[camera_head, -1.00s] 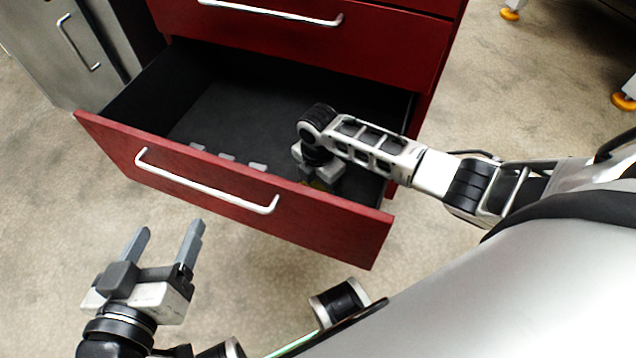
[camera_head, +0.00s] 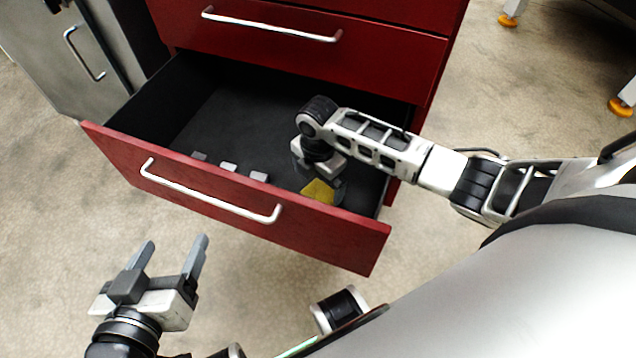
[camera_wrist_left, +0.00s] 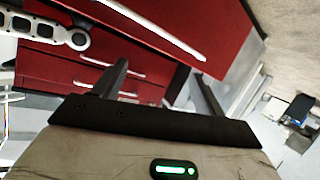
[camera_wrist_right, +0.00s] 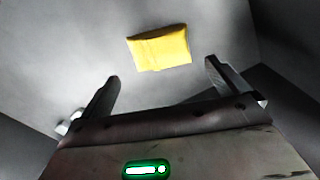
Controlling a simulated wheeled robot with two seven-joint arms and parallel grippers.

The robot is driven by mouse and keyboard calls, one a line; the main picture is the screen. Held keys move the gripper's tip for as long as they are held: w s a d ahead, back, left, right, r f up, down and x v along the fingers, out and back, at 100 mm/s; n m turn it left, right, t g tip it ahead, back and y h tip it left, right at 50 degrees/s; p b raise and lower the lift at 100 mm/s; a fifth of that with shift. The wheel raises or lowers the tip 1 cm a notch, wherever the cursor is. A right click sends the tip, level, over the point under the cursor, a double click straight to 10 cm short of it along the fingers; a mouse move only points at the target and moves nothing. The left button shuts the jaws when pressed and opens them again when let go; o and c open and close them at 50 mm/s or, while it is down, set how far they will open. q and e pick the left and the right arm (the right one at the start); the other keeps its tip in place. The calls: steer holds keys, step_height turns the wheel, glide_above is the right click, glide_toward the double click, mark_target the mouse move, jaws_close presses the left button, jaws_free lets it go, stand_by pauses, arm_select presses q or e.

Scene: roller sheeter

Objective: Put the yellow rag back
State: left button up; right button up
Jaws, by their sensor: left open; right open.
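The yellow rag (camera_head: 318,191) lies on the floor of the open red drawer (camera_head: 230,208), near its front right. It also shows in the right wrist view (camera_wrist_right: 160,48), flat and clear of the fingers. My right gripper (camera_head: 326,178) is inside the drawer just above the rag, pointing down. Its fingers are open and apart from the rag in the right wrist view (camera_wrist_right: 162,80), with nothing between them. The arm partly hides the rag in the head view. My left gripper (camera_head: 172,255) is open and empty, outside and in front of the drawer.
Several small grey blocks (camera_head: 229,168) sit along the drawer's inner front. The drawer front and its silver handle (camera_head: 210,195) stand between my two grippers. A closed red drawer (camera_head: 300,45) is above. A grey cabinet (camera_head: 65,60) stands at the left. The drawer's left half is mostly clear.

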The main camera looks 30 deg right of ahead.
mark_target(318, 193)
arm_select(q)
steer(key=shift+s+a+f+g+y+p, duration=0.1)
steer(key=shift+a+f+g+y+p, duration=0.2)
steer(key=shift+f+p, duration=0.3)
steer(key=shift+a+f+g+y+p, duration=0.2)
steer(key=shift+f+g+p, duration=0.25)
steer(key=shift+f, duration=0.2)
arm_select(e)
step_height(318, 193, up, 7)
steer(key=shift+r, duration=0.15)
